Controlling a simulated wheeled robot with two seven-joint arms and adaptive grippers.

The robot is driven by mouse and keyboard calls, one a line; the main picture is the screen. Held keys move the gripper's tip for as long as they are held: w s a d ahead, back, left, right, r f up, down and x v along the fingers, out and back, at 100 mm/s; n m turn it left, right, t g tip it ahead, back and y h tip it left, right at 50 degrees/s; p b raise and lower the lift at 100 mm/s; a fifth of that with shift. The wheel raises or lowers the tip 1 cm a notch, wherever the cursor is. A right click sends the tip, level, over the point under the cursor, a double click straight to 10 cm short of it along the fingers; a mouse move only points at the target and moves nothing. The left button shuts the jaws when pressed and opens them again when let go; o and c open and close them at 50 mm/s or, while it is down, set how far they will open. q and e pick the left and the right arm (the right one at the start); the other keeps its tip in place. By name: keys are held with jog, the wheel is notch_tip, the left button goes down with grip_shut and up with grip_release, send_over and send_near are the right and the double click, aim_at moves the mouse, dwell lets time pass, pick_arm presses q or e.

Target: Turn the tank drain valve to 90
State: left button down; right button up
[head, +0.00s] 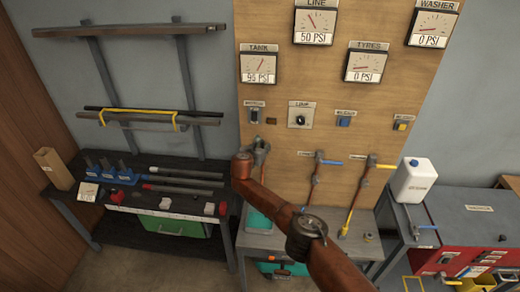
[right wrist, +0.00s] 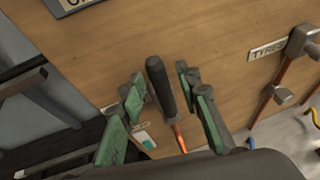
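My right gripper (head: 260,146) reaches from the lower right to the plywood panel, at the leftmost of the pipe runs. In the right wrist view, a dark valve handle (right wrist: 161,84) with a copper-coloured pipe at its lower end stands between the fingers of this gripper (right wrist: 158,83). The fingers are open, with a gap on both sides of the handle. In the head view this valve is mostly hidden by the gripper and arm, and I cannot read its angle. The TANK gauge (head: 259,67) above shows 95 PSI. My left gripper is not in view.
To the right are a blue-handled valve (head: 331,162) and a yellow-handled valve (head: 384,166) on copper pipes. A white jug (head: 412,181) stands on the bench at right. A dark workbench (head: 150,215) with tools is at left. Switches sit above the valves.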

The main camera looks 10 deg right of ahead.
jog(key=shift+s+a+r, duration=0.1)
jog(key=shift+s+a, duration=0.15)
jog(key=shift+s, duration=0.1)
jog(key=v, duration=1.1)
jog(key=shift+d+r, duration=0.1)
jog(key=shift+r, duration=0.05)
